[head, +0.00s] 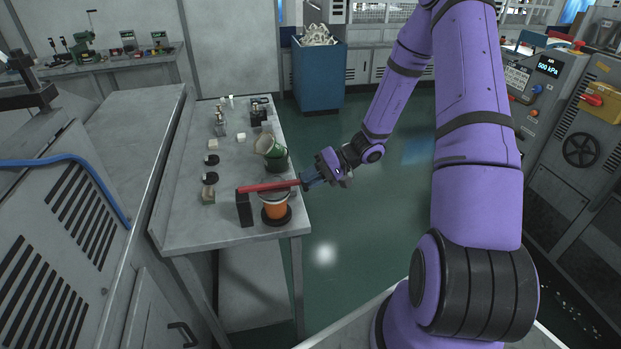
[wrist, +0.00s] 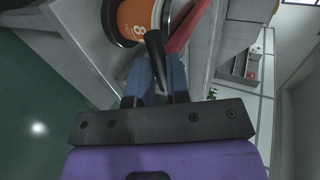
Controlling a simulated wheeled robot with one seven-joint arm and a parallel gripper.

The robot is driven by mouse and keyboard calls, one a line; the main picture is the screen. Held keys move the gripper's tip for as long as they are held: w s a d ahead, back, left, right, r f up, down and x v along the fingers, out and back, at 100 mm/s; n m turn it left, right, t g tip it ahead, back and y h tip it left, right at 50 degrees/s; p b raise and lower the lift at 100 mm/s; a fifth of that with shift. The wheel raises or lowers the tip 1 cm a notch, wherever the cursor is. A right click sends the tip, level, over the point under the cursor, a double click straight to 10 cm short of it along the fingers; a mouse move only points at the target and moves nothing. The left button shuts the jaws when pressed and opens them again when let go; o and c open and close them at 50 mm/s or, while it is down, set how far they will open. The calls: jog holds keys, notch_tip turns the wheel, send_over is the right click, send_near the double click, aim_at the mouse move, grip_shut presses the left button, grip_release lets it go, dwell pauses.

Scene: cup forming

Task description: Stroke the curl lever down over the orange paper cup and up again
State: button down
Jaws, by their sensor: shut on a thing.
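The orange paper cup (head: 275,211) stands upright in a dark round base at the near right corner of the grey bench. The red curl lever (head: 265,186) runs nearly level from a black post (head: 244,209) across the top of the cup. A grey round piece under the lever sits at the cup's rim; whether it touches cannot be told. My gripper (head: 307,180) is shut on the lever's free end, right of the cup. In the wrist view its blue fingers (wrist: 158,75) flank the black handle (wrist: 155,48). The cup (wrist: 138,18) and red lever (wrist: 187,27) show beyond, partly cut off.
Several small parts (head: 210,177) lie along the bench's left side. The bench's front edge (head: 235,244) is clear. Green floor (head: 345,225) lies open right of the bench.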

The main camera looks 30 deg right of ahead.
jog(key=c, duration=1.1)
grip_release()
jog(key=shift+f, duration=0.15)
jog(key=v, duration=1)
jog(key=shift+s+d, duration=0.15)
jog(key=shift+d, duration=0.1)
jog(key=s+a+r+n+g+h, duration=0.25)
jog(key=s+a+r, duration=0.2)
jog(key=r, duration=0.45)
jog(key=s+a+r+n+g+h, duration=0.1)
jog(key=s+a+r+h, duration=0.25)
jog(key=a+r, duration=0.4)
jog(key=s+a+r+t+h, duration=0.2)
jog(key=s+r+t+h, duration=0.3)
jog(key=s+r, duration=0.8)
jog(key=s+h, duration=0.1)
jog(key=s, duration=0.1)
jog(key=shift+s+r, duration=0.2)
jog(key=shift+s, duration=0.05)
